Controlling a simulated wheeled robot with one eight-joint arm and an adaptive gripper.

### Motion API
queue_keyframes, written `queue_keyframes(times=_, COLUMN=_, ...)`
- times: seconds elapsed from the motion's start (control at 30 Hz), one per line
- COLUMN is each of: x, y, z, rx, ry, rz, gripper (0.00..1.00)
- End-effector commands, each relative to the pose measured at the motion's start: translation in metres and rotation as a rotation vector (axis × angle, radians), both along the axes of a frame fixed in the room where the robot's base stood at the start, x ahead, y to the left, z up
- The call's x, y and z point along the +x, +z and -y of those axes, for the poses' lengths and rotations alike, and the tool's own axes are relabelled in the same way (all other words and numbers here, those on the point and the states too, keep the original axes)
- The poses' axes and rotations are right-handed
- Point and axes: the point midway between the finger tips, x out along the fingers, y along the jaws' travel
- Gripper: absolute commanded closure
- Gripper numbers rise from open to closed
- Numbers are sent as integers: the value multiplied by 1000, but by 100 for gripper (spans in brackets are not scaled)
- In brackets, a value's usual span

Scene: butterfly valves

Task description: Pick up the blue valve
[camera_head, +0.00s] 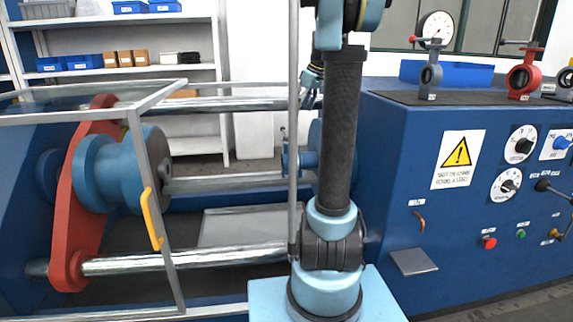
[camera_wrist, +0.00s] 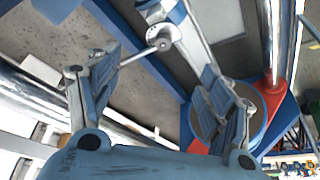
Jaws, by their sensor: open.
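A small blue valve (camera_head: 290,160) with an upright stem shows in the head view, in the test machine between the large blue cylinder and the console, partly hidden by a frame post. In the wrist view, a blue and grey part (camera_wrist: 160,12) with a lever ending in a round knob lies beyond the fingers near the top; it appears to be this valve. My gripper (camera_wrist: 163,68) is open. Its two fingers stand wide apart, with nothing held between them. The knob shows between the fingertips; I cannot tell the distance. In the head view the gripper is not clearly visible.
A grey-blue valve (camera_head: 431,76) and a red valve (camera_head: 522,78) stand on the console (camera_head: 395,130). A clear guard with a metal frame (camera_head: 160,190) and yellow handle (camera_head: 152,215) stands at left. Steel bars (camera_head: 200,257) cross the machine; shelves (camera_head: 150,75) are behind.

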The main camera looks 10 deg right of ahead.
Motion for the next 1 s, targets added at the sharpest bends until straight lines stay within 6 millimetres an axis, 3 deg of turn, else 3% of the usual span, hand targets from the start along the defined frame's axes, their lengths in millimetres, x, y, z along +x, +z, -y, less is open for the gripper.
queue_keyframes(times=0.5, x=23, y=-82, z=-25, rx=1, ry=0, rz=-1, gripper=27)
queue_keyframes(times=0.83, x=29, y=-103, z=-31, rx=0, ry=0, rz=0, gripper=27)
queue_keyframes(times=1.0, x=35, y=-124, z=-40, rx=0, ry=0, rz=-1, gripper=27)
